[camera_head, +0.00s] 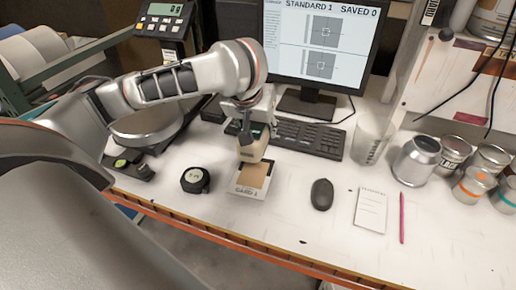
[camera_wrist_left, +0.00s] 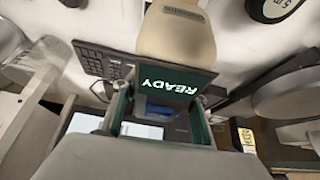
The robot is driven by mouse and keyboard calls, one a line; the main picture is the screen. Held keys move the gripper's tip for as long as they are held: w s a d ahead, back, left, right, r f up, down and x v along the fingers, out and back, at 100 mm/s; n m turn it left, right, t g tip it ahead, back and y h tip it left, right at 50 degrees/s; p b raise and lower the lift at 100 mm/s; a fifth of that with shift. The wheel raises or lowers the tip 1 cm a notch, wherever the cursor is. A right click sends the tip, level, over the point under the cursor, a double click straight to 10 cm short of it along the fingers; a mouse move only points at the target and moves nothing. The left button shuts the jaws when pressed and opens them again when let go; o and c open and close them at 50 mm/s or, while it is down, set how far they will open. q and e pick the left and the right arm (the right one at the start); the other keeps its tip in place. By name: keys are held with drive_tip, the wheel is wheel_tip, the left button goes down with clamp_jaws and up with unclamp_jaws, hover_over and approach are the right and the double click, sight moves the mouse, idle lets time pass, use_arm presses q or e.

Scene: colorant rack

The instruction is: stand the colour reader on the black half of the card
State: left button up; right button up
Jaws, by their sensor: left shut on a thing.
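The colour reader (camera_head: 253,150) is a beige device with a dark screen end. In the left wrist view the reader (camera_wrist_left: 178,40) shows the word READY on its screen. My left gripper (camera_head: 247,128) is shut on the reader, with fingers on both sides of the screen end in the wrist view (camera_wrist_left: 162,105). The card (camera_head: 246,191), labelled CARD 1, lies on the bench with a tan patch and white border showing. The reader is over the card's far part and hides it; I cannot tell whether they touch. My right gripper is not in view.
A round black tape-like object (camera_head: 195,180) lies left of the card and a black mouse (camera_head: 322,194) right of it. A keyboard (camera_head: 308,138) and monitor (camera_head: 318,45) stand behind. A beaker (camera_head: 368,142) and several cans stand at the right.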

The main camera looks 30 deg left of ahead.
sight(256, 135)
use_arm(q)
drive_tip(key=shift+f, duration=3.65)
drive_tip(key=shift+f, duration=0.1)
drive_tip(key=o, duration=1.7)
drive_tip(key=shift+s+r, duration=0.1)
drive_tip(key=shift+r, duration=0.25)
drive_tip(key=v, duration=0.9)
drive_tip(key=shift+s+d+r, duration=0.1)
drive_tip(key=shift+d+r, duration=0.05)
drive_tip(key=shift+r, duration=0.1)
drive_tip(key=shift+v, duration=0.95)
